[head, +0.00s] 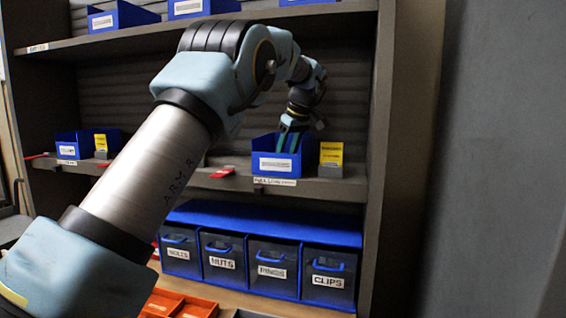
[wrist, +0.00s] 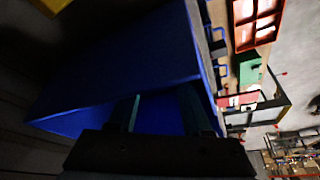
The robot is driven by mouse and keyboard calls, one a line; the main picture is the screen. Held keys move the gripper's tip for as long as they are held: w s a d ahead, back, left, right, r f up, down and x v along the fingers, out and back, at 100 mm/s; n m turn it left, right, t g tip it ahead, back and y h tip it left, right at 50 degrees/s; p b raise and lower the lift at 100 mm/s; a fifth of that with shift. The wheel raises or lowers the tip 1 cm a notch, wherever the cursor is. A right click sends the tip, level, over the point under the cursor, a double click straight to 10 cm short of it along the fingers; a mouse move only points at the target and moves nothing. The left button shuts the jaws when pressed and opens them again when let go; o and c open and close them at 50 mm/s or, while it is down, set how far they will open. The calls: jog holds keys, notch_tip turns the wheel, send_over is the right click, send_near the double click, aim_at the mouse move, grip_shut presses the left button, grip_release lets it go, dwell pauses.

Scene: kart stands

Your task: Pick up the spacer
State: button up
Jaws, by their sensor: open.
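No spacer can be made out in either view. In the head view my gripper (head: 291,142) points down into a blue open-top bin (head: 277,176) on the middle shelf. The bin has a white label on its front, and its inside is mostly hidden by its front wall. In the wrist view the two fingers of my gripper (wrist: 163,108) are apart, with the dark blue bin (wrist: 115,80) filling the space around and ahead of them. The wrist view is too dark to show anything between the fingers.
A yellow card (head: 331,153) stands right of the bin, near the shelf's side panel (head: 400,150). A red tag (head: 222,172) sits on the shelf edge. Another blue bin (head: 67,149) stands at the left. Labelled drawers (head: 272,271) and an orange tray (head: 180,304) are below.

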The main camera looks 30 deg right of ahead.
jog(key=shift+w+f, duration=0.15)
jog(key=shift+f, duration=0.3)
grip_shut()
